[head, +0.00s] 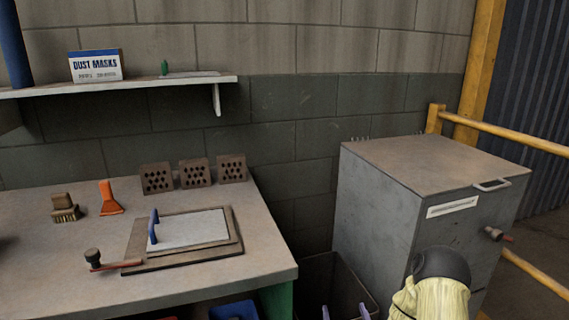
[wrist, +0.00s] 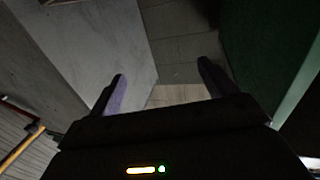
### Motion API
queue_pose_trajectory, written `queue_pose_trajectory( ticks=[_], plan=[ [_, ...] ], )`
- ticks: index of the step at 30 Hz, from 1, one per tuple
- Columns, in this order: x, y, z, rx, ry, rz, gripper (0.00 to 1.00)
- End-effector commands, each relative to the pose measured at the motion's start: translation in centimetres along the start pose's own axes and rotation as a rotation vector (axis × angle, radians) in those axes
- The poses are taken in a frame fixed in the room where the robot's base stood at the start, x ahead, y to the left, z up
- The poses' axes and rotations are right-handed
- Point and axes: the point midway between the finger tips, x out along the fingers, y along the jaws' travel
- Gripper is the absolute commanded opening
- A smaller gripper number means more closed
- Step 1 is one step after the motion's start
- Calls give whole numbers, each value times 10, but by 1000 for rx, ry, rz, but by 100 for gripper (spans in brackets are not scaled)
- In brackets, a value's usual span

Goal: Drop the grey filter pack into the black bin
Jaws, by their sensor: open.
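I cannot make out the grey filter pack in either view. A dark, open-topped bin (head: 318,272) stands in the gap between the workbench and the grey metal cabinet; its inside is dark, and I see no contents. My gripper (head: 345,312) shows at the bottom edge of the head view as two purple fingertips in front of the bin. In the wrist view my gripper (wrist: 163,80) is open, its fingers wide apart with nothing between them.
The workbench (head: 40,285) holds a flat framed panel with a blue handle (head: 190,230), an orange scraper (head: 110,199), a brush (head: 64,208) and hollow bricks (head: 194,173). The grey cabinet (head: 375,205) bounds the gap on the right. A yellow rail (head: 510,135) runs behind it.

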Motion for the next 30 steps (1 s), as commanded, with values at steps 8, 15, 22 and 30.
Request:
queue_pose_trajectory(
  ticks=[8, 15, 22, 30],
  plan=[
    [-27, 0, 0, -1, 0, 0, 84],
    [-27, 0, 0, -1, 2, 0, 84],
    [-27, 0, 0, -1, 2, 0, 84],
    [-23, -4, -2, -14, -31, -25, 84]
  ],
)
